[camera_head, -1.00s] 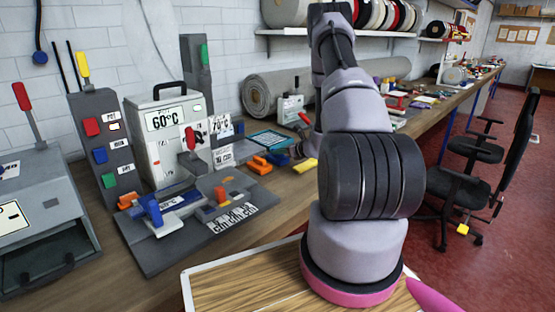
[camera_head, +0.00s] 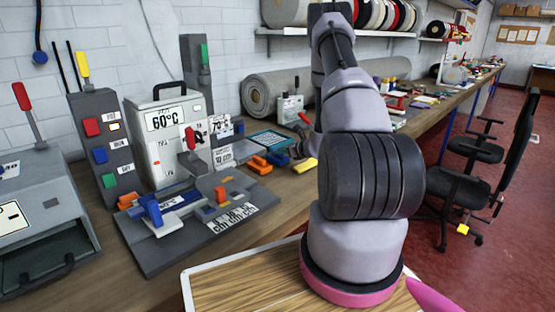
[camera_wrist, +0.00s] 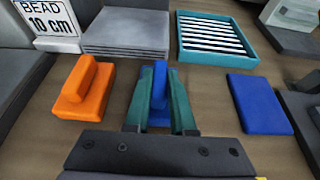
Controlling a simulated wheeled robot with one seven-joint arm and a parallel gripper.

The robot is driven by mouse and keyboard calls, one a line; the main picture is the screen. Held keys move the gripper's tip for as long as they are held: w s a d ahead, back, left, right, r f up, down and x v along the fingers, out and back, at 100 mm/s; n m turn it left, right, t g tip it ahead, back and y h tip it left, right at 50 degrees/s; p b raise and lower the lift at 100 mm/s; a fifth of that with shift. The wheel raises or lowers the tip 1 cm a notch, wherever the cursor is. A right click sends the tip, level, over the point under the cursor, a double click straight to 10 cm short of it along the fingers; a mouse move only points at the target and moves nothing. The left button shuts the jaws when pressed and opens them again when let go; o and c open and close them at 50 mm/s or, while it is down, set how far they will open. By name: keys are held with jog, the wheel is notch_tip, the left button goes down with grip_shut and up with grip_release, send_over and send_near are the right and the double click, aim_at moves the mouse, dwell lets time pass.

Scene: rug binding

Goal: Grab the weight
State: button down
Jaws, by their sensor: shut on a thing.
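In the wrist view, the teal fingers of my gripper (camera_wrist: 160,108) are shut on the upright handle of a blue weight (camera_wrist: 159,72). The fingers stand on either side of the handle and hide much of its lower part. I cannot tell whether its base rests on the bench. An orange weight (camera_wrist: 86,88) with a raised grip stands to the left, apart from my gripper. It also shows in the head view (camera_head: 262,165). My gripper's fingers cannot be made out in the head view.
A flat blue block (camera_wrist: 259,104) lies right of my gripper. A teal slotted tray (camera_wrist: 216,40), a stack of grey plates (camera_wrist: 126,32) and a "BEAD 10 cm" sign (camera_wrist: 52,22) stand beyond. A yellow piece (camera_head: 306,165) lies beside my arm. Bare bench shows between the things.

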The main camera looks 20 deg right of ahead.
jog(key=shift+r, duration=0.25)
dwell(0.3)
